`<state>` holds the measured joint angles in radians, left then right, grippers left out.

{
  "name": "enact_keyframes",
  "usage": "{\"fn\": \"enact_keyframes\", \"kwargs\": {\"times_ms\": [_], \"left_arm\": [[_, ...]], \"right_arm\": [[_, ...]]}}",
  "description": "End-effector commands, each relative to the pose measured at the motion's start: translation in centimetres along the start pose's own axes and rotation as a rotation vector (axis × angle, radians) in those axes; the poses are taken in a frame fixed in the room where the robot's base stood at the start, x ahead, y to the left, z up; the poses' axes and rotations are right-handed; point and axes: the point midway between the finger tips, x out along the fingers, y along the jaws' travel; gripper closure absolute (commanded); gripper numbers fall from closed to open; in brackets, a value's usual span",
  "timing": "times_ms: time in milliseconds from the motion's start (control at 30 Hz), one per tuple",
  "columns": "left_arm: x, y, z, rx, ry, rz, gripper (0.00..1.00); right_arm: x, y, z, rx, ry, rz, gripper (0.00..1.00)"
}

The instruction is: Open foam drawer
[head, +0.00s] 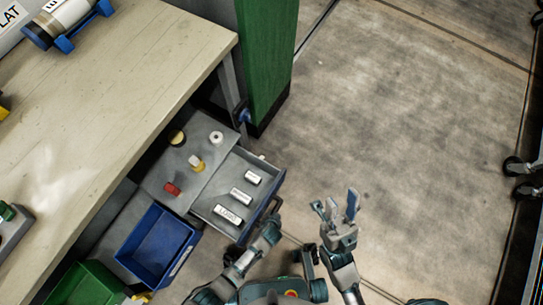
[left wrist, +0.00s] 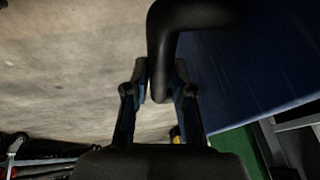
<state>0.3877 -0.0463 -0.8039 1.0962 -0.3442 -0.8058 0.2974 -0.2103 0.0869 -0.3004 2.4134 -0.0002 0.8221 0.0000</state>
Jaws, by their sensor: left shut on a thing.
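The drawer (head: 224,182) under the workbench is pulled out and holds a few white labelled pieces on its grey floor. My left gripper (head: 274,222) is at its front edge. In the left wrist view, the left gripper (left wrist: 160,82) has its fingers on either side of a black bent handle (left wrist: 162,45), shut on it. The dark blue drawer front (left wrist: 250,75) is to the right. In the head view the grip itself is small and partly hidden. My right gripper (head: 335,206) is open and empty over the floor, right of the drawer.
The workbench (head: 110,90) fills the left. Beside the drawer, a grey top (head: 185,150) bears small yellow, red and white items. A blue bin (head: 158,245) and green bin (head: 85,285) stand lower left. A green post (head: 265,60) rises behind.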

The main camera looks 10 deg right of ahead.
Motion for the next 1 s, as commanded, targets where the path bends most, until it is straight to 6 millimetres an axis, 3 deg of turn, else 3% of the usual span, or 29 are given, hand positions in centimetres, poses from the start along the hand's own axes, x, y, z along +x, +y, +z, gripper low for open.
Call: {"fn": "enact_keyframes", "kwargs": {"times_ms": [33,133,567,767,1000], "left_arm": [[0.1,0.1,0.2,0.0,-0.004,0.001,0.73],[0.1,0.1,0.2,0.0,-0.004,0.001,0.51],[-0.7,0.0,0.1,-0.001,-0.001,0.001,0.51],[-3.7,0.1,0.2,-0.001,0.0,0.002,0.51],[-8.5,0.0,0.1,-0.001,-0.001,0.001,0.51]], "right_arm": [[0.0,0.0,0.0,0.0,-0.001,0.0,0.6],[0.0,0.0,0.0,0.0,-0.001,0.0,0.6],[-0.1,0.0,-0.1,-0.001,-0.004,0.001,0.6],[-0.1,-0.1,-0.1,0.0,-0.002,0.0,0.6],[-0.1,-0.1,-0.1,0.0,-0.001,0.0,0.6]]}}
